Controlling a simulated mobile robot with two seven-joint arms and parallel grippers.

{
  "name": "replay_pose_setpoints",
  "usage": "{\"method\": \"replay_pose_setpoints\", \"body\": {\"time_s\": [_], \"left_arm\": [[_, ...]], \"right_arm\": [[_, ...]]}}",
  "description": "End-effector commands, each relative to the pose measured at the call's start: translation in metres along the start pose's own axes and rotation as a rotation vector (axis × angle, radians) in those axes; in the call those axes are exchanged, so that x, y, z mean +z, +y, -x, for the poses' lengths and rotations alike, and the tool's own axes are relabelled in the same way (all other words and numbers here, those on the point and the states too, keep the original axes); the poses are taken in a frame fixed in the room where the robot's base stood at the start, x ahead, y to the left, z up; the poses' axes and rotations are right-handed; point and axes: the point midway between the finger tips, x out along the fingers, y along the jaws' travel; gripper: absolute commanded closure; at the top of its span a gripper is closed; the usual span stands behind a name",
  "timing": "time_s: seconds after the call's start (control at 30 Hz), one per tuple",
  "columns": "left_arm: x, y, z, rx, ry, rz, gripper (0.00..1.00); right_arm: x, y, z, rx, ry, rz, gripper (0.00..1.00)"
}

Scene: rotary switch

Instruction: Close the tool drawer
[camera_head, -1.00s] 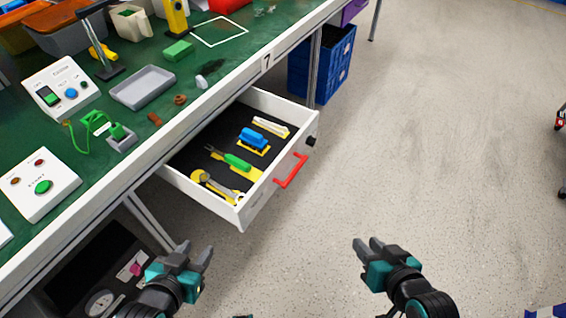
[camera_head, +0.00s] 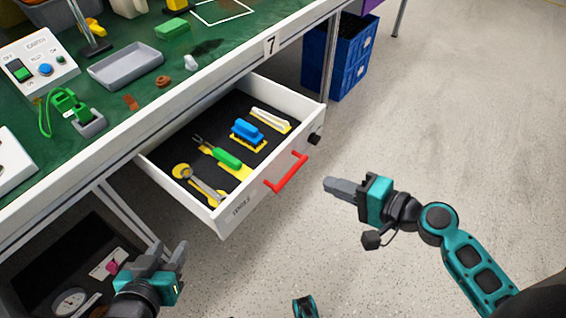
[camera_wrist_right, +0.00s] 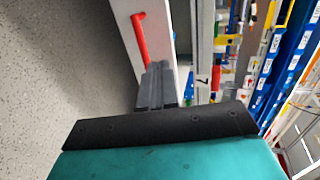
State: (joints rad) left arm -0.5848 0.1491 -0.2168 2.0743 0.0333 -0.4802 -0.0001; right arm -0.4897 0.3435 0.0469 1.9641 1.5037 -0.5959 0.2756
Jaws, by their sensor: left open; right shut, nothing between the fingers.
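The white tool drawer (camera_head: 245,207) is pulled out from under the green-topped workbench. Its red handle (camera_head: 286,173) is on the front face and also shows in the right wrist view (camera_wrist_right: 139,38). Inside lie a blue-handled brush, a green-handled tool, a yellow-and-grey tool and a white piece on a dark liner. My right gripper (camera_head: 328,184) is shut and empty, to the right of the drawer front, pointing left toward it with a gap. It also shows in the right wrist view (camera_wrist_right: 156,80). My left gripper (camera_head: 172,250) is open, low and left, below the drawer.
The workbench (camera_head: 130,120) holds a grey tray (camera_head: 126,66), a control box (camera_head: 38,65) and a green clamp-like tool. A blue crate (camera_head: 345,60) stands on the floor beyond the drawer. A dark lower shelf is at bottom left. The floor at right is clear.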

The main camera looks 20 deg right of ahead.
Motion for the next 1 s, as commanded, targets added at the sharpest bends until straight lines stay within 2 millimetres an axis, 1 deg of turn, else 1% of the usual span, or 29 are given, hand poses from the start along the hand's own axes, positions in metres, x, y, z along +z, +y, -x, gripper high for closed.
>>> {"method": "replay_pose_setpoints", "body": {"time_s": [0.17, 0.3, 0.43, 0.5, 0.6, 0.7, 0.8, 1.0], "left_arm": [[0.000, -0.001, 0.001, 0.000, -0.001, -0.001, 0.57], [0.002, -0.001, 0.001, -0.001, -0.004, -0.002, 0.57], [0.006, -0.001, 0.000, -0.001, -0.009, -0.002, 0.57], [0.006, -0.001, 0.001, -0.001, -0.013, -0.002, 0.57], [0.006, -0.001, 0.002, -0.001, -0.014, -0.001, 0.57], [0.006, -0.001, 0.002, -0.001, -0.014, -0.001, 0.57], [0.006, -0.001, 0.002, -0.001, -0.014, -0.001, 0.57], [0.006, -0.001, 0.002, -0.001, -0.014, -0.001, 0.57]], "right_arm": [[-0.001, -0.002, -0.034, -0.005, 0.002, 0.000, 1.00], [0.000, -0.002, -0.066, -0.004, 0.001, -0.001, 1.00], [0.000, -0.001, -0.092, -0.003, 0.000, 0.001, 1.00], [0.000, -0.006, -0.102, -0.002, 0.001, 0.000, 1.00], [0.000, -0.009, -0.115, 0.000, 0.002, 0.001, 1.00], [0.000, -0.011, -0.122, 0.001, 0.002, 0.001, 1.00], [0.000, -0.012, -0.126, 0.002, 0.002, 0.001, 1.00], [0.000, -0.012, -0.127, 0.002, 0.002, 0.001, 1.00]]}}
